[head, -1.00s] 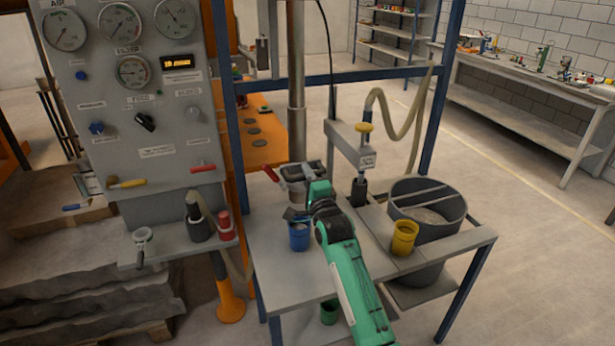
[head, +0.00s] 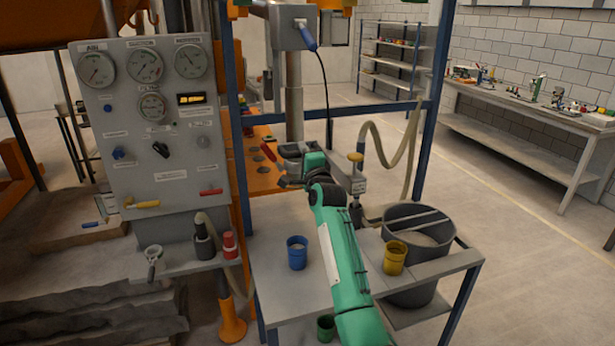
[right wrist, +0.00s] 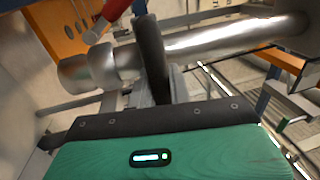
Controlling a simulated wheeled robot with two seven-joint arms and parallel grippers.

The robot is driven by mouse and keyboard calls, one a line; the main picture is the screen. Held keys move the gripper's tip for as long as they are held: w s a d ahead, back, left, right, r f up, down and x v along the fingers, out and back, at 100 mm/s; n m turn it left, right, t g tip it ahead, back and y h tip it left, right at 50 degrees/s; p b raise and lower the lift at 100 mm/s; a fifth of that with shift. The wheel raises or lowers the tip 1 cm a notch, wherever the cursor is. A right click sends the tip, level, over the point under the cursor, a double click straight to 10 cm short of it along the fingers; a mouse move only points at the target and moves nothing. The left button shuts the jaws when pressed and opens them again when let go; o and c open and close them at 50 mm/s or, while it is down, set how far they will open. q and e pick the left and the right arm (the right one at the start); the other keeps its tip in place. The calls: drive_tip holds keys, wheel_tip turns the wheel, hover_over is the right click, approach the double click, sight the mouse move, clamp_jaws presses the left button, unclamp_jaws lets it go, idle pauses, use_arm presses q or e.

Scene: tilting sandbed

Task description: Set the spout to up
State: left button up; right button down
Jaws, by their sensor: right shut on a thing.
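The spout (head: 296,150) is a grey fitting at the lower end of the vertical steel pipe. A red handle (head: 271,149) sticks out at its left and slants up to the left. My right gripper (head: 291,168) is shut at the spout, above the far edge of the small table; its jaws hide the exact spot held. In the right wrist view a dark finger (right wrist: 152,55) stands in front of the shiny pipe (right wrist: 225,38), with the red handle (right wrist: 106,20) close at its left. My left gripper does not show.
A blue cup (head: 297,254) and a yellow cup (head: 394,258) stand on the table (head: 273,290). A grey bucket (head: 418,218) is at the right. A gauge panel (head: 140,190) stands left, and blue posts (head: 425,150) frame the table.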

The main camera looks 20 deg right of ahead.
sight(298, 123)
wheel_tip(298, 123, up, 5)
drive_tip(key=shift+f+p, duration=0.2)
drive_tip(key=shift+p, duration=0.45)
wheel_tip(298, 123, up, 2)
drive_tip(key=shift+p, duration=0.5)
drive_tip(key=shift+d+r, duration=0.1)
drive_tip(key=shift+r, duration=0.1)
drive_tip(key=c, duration=1.3)
unclamp_jaws()
drive_tip(key=shift+f, duration=0.1)
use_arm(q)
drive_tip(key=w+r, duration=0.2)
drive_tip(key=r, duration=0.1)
use_arm(e)
drive_tip(key=shift+f, duration=0.15)
drive_tip(key=shift+f, duration=0.1)
